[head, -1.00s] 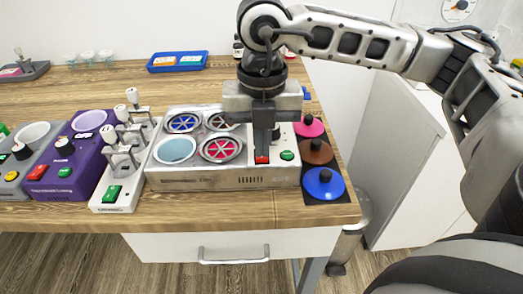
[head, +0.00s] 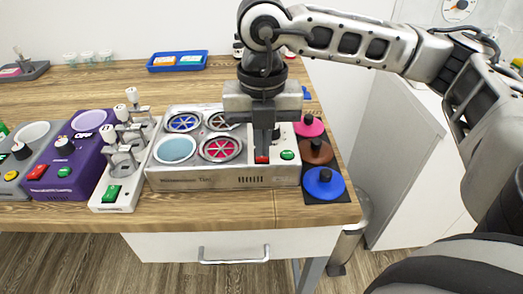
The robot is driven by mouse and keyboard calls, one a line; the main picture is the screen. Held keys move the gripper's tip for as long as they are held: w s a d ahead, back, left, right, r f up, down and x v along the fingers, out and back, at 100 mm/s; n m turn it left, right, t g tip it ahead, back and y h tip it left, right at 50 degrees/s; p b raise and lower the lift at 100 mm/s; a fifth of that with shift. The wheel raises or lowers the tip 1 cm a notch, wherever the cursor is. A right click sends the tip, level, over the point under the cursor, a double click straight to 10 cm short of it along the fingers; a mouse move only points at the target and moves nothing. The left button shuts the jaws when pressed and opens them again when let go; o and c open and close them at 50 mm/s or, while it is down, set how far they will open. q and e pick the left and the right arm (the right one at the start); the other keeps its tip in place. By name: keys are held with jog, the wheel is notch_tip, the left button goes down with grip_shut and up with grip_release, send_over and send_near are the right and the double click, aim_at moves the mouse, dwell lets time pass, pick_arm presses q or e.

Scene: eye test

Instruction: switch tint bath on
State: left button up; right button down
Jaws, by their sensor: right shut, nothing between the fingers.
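The tint bath (head: 215,182) looks to be the light grey box with four round wells on the wooden table. One well holds pale blue liquid (head: 176,149); the others have spoked covers in blue, grey and red. On its right side are a red button (head: 262,159) and a green button (head: 287,155). My right gripper (head: 263,153) is shut and empty, pointing down with its fingertips at the red button, partly hiding it. I cannot tell whether they touch it. My left gripper is not in view.
A white device with levers (head: 117,190), a purple device (head: 72,165) and a grey device (head: 15,175) stand to the left. Pink, brown and blue knobbed discs (head: 324,184) lie close on the right.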

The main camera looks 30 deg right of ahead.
aim_at(262, 165)
jog(key=shift+f+b, duration=0.9)
jog(key=shift+f, duration=0.05)
dwell(0.4)
notch_tip(262, 165, up, 7)
jog(key=p, duration=0.4)
jog(key=shift+p, duration=0.3)
dwell(0.5)
